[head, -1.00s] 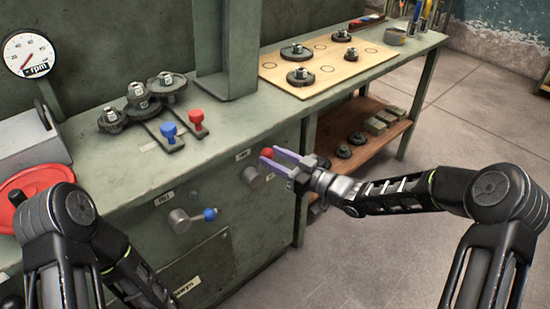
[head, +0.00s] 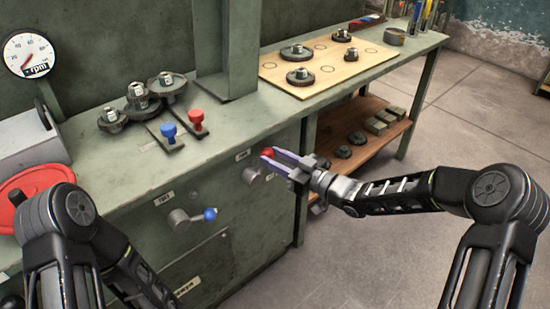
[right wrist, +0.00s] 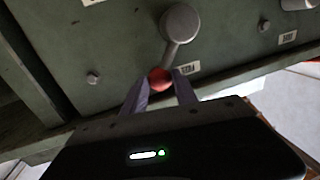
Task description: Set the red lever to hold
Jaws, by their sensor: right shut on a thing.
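The red lever is a grey hub with a short arm and a red ball knob (head: 267,154) on the front of the green machine. In the right wrist view its grey hub (right wrist: 180,24) and red knob (right wrist: 160,79) show clearly, with a label reading "FEED" beside the knob. My right gripper (head: 271,157) has its two purple fingers on either side of the red knob and is shut on it; it also shows in the right wrist view (right wrist: 161,86). A second small label sits near the hub, too small to read surely. My left gripper is out of view; only my left arm shows.
A blue-knobbed lever (head: 208,215) is on the same panel, lower left. Red and blue upright knobs (head: 196,119) and several gears stand on the machine top. A wooden board (head: 325,65) with gears lies on the bench behind. Open floor is at right.

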